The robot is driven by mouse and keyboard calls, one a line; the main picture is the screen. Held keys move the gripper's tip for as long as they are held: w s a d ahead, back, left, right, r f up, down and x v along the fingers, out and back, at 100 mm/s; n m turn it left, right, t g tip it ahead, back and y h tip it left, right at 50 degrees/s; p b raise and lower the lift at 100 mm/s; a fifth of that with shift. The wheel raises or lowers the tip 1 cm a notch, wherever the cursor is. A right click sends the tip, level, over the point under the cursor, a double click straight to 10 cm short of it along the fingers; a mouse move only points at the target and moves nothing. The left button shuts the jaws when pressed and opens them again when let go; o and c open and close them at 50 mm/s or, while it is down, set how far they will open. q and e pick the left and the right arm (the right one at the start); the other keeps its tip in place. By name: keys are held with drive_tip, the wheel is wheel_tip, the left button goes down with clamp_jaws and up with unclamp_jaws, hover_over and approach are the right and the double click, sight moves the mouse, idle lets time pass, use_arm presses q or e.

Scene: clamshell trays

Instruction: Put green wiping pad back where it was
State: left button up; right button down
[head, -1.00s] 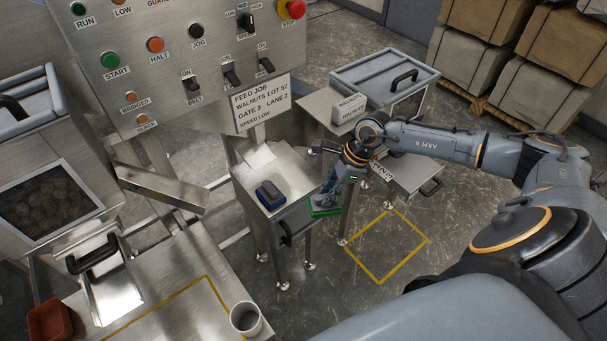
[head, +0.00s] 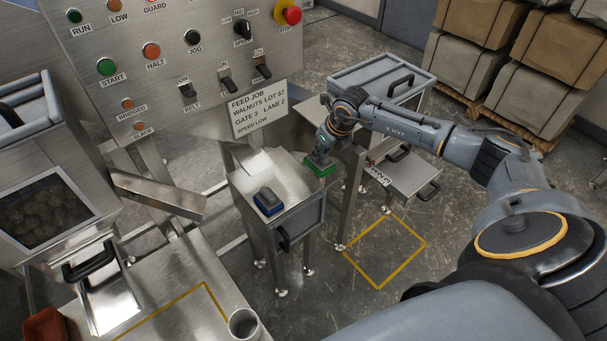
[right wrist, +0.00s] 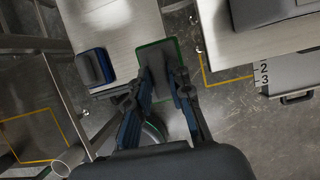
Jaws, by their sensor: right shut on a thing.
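The green wiping pad (head: 320,169) has a dark back and a bright green edge. My right gripper (head: 322,155) is shut on it from above. In the right wrist view the pad (right wrist: 158,50) shows at the fingertips, overlapping the right edge of the steel cabinet top. The fingers hide part of it, and I cannot tell its height above the top. A similar blue pad (head: 268,202) with a dark back lies on the cabinet top (head: 292,205), left of my right gripper. My left gripper is not in view.
A control panel (head: 170,60) with a job sign rises behind the cabinet. A steel stand (head: 345,130) and a lidded bin (head: 375,72) are at the right rear. A yellow floor square (head: 385,250) is empty. A steel cup (head: 244,323) stands in front.

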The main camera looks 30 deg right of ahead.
drive_tip(key=w+a+f+b, duration=0.1)
drive_tip(key=f+b, duration=0.1)
drive_tip(key=f, duration=0.1)
drive_tip(key=w+a+f+b, duration=0.1)
drive_tip(key=f+b, duration=0.1)
drive_tip(key=f, duration=0.1)
drive_tip(key=w+a+f+b, duration=0.1)
drive_tip(key=f+b, duration=0.1)
drive_tip(key=f, duration=0.1)
drive_tip(key=shift+w+a+f+b, duration=0.2)
drive_tip(key=shift+w+a+b, duration=0.1)
drive_tip(key=shift+w+b, duration=0.1)
drive_tip(key=shift+r, duration=0.15)
drive_tip(key=c, duration=1.2)
unclamp_jaws()
